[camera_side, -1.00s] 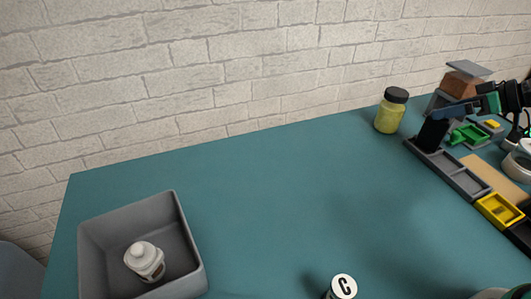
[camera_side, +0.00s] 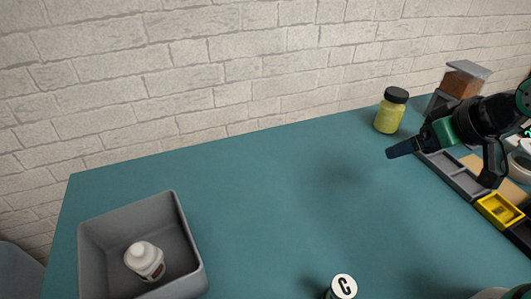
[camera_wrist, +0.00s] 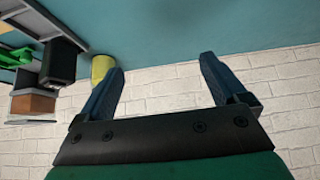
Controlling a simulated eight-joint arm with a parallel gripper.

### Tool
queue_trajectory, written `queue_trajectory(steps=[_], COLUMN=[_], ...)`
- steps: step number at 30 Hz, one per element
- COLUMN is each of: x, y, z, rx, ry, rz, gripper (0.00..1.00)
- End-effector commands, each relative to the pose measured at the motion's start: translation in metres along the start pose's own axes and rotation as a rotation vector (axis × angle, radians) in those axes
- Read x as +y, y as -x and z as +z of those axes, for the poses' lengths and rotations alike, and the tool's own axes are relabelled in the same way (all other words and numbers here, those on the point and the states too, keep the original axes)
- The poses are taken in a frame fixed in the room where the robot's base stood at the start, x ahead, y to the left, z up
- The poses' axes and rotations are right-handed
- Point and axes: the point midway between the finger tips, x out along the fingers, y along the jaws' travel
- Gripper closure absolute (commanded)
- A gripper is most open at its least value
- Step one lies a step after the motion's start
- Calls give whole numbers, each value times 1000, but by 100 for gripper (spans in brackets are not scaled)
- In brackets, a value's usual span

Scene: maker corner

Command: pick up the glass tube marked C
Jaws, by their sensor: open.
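The glass tube marked C (camera_side: 343,287) stands at the bottom edge of the side view, with a black letter C on its white round top. Most of its body is cut off by the frame edge. My gripper (camera_side: 396,151) is at the right of the side view, above the table and well up and right of the tube. In the wrist view my gripper (camera_wrist: 160,75) shows two blue fingers spread apart with nothing between them. The tube does not show in the wrist view.
A grey bin (camera_side: 196,262) holding a white bottle (camera_side: 146,261) stands at the left. A yellow jar with a black lid (camera_side: 390,113) stands near the wall. Trays, including a yellow one (camera_side: 499,210), line the right side. The table's middle is clear.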

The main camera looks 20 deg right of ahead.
Motion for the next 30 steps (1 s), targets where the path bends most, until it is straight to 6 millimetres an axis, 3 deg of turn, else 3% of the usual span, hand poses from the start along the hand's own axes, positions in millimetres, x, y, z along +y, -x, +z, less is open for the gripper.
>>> queue_trajectory(steps=[13, 15, 23, 26, 30], x=[0, 0, -1, -14, -61], y=[0, 0, 0, -1, 1], z=[0, 0, 0, 4, 23], rx=[-1, -1, -2, -14, -62], ry=[0, 0, 3, 44, 211], rz=[-1, -1, -3, -32, -142], gripper=[8, 20, 20, 20, 20])
